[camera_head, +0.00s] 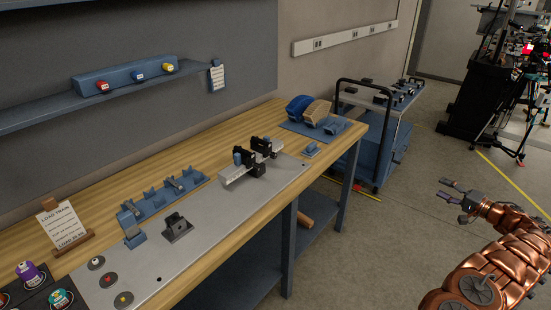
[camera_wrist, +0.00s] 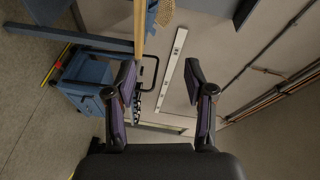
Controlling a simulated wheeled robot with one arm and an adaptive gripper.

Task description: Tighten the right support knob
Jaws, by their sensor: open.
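A fixture with a pale rail (camera_head: 242,177) and two black supports stands on the grey plate (camera_head: 210,215) on the bench. The right support (camera_head: 266,147) is at the rail's far right end; the left support (camera_head: 249,163) has a blue cylindrical part beside it. The support knobs are too small to make out clearly. My gripper (camera_head: 449,190) is open and empty over the floor, well to the right of the bench and apart from the fixture. In the wrist view, my gripper (camera_wrist: 158,76) shows two spread fingers with nothing between them; the fixture is not seen there.
The wooden bench (camera_head: 110,206) carries a blue rack (camera_head: 160,200), a dark block (camera_head: 177,228) and a sign (camera_head: 64,226). A blue mat with blue and tan pieces lies at its far end. A cart (camera_head: 383,130) stands beyond. Floor between bench and arm is clear.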

